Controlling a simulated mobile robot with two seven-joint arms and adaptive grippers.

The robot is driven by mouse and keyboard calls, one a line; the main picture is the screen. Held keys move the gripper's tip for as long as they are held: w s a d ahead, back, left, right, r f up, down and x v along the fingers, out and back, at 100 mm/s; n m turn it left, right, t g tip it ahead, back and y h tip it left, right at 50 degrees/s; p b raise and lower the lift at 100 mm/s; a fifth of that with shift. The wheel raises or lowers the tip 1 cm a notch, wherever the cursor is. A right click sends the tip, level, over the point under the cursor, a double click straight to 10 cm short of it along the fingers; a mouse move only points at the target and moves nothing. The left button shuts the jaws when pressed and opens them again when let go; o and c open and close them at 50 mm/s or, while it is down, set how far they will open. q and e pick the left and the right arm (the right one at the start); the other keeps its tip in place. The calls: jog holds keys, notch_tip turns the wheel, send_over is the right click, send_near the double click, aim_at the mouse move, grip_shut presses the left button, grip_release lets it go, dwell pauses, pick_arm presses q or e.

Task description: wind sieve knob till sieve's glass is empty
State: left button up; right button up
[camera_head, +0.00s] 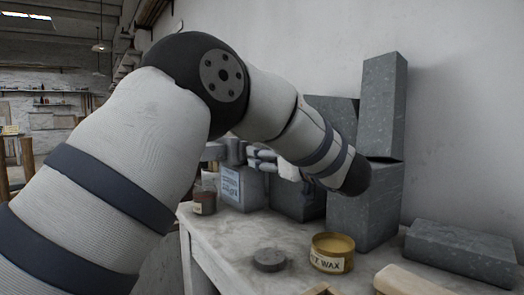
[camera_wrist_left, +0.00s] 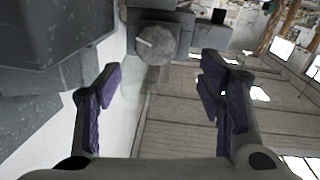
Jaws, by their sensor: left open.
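In the wrist view a round grey knob (camera_wrist_left: 155,46) with a pale mark sits on a grey block-like body, probably the sieve. My left gripper (camera_wrist_left: 162,88) is open, its purple-padded fingers on either side of the view and the knob ahead between them. The knob looks apart from both pads. A faint translucent shape below the knob may be the glass; its contents cannot be made out. In the head view my left gripper (camera_head: 262,158) shows small beyond the wrist, near a grey box with a paper label (camera_head: 230,186). The arm partly hides this area. My right gripper is not seen.
Grey stone blocks (camera_head: 365,205) stand behind my wrist, with one lying slab (camera_head: 460,250) at right. A yellow wax tin (camera_head: 332,252), a dark round disc (camera_head: 269,260) and a small brown tin (camera_head: 204,203) stand on the table (camera_head: 215,245). The table's left front is mostly bare.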

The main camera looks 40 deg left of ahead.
pick_arm(q)
jog(key=x, duration=0.6)
jog(key=shift+w+a, duration=0.3)
jog(key=shift+w, duration=0.05)
jog(key=shift+f, duration=0.15)
jog(key=c, duration=1.1)
jog(key=shift+c, duration=0.2)
jog(key=n, duration=0.7)
jog(key=n+g+y, duration=0.1)
jog(key=n, duration=1.5)
jog(key=shift+f+g, duration=0.3)
jog(key=shift+f, duration=0.05)
jog(key=shift+w+n, duration=0.1)
jog(key=shift+n, duration=0.2)
